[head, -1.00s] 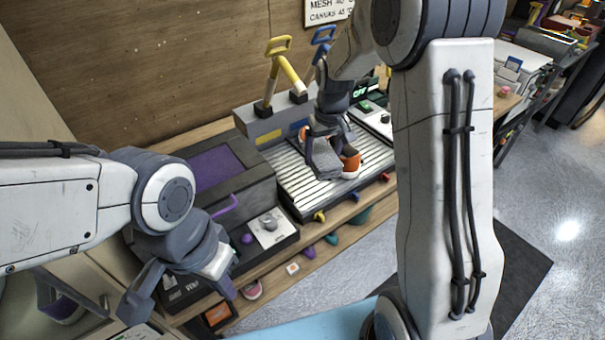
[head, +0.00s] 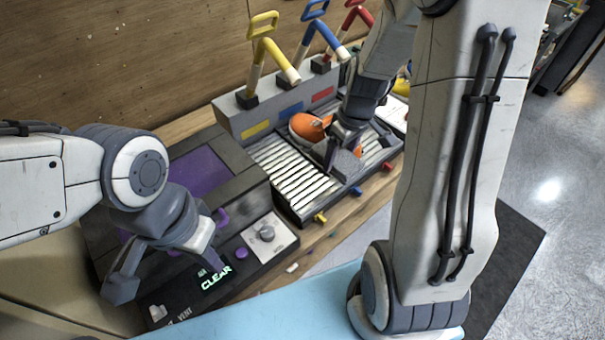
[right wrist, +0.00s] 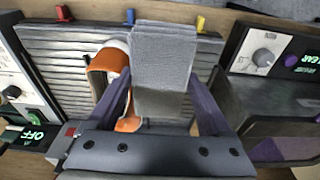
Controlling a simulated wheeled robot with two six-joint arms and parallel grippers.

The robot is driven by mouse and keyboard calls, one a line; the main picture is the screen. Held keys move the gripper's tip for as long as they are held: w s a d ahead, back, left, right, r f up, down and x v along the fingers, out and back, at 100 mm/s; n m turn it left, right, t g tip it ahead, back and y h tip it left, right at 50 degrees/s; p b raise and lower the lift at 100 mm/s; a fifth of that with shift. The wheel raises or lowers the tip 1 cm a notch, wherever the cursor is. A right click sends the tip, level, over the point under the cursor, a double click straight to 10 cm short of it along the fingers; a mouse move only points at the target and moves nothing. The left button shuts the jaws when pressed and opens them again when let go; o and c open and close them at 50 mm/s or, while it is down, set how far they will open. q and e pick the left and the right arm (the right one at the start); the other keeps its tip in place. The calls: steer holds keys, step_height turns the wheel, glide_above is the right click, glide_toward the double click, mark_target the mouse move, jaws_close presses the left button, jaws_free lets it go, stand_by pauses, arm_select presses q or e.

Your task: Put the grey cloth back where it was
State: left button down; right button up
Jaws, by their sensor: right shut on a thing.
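The grey cloth (right wrist: 163,70) is a folded, soft block held between the two fingers of my right gripper (right wrist: 158,92). In the head view the cloth (head: 346,166) is low over the slatted rack (head: 290,178); I cannot tell if it touches the slats. My right gripper (head: 343,148) is shut on it. An orange and white sneaker (head: 308,126) lies on the rack just beside the cloth, partly hidden by my gripper. My left gripper (head: 163,268) is open and empty, in front of the dark machine.
Yellow (head: 263,50), blue (head: 318,30) and red (head: 355,20) levers stand behind the rack. A dark machine with a purple panel (head: 196,175) and a green "CLEAR" display (head: 216,279) is left of it. A light blue surface (head: 255,310) lies in front.

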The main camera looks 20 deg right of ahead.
steer(key=w+a+f, duration=0.1)
steer(key=a, duration=0.1)
steer(key=w+a+f+p, duration=0.1)
steer(key=a+f, duration=0.1)
steer(key=w+a+f+p, duration=0.1)
steer(key=w+a, duration=0.1)
steer(key=a, duration=0.1)
steer(key=shift+f, duration=0.3)
steer(key=shift+w+a+f, duration=0.1)
steer(key=shift+a+f, duration=0.05)
steer(key=shift+f, duration=2.05)
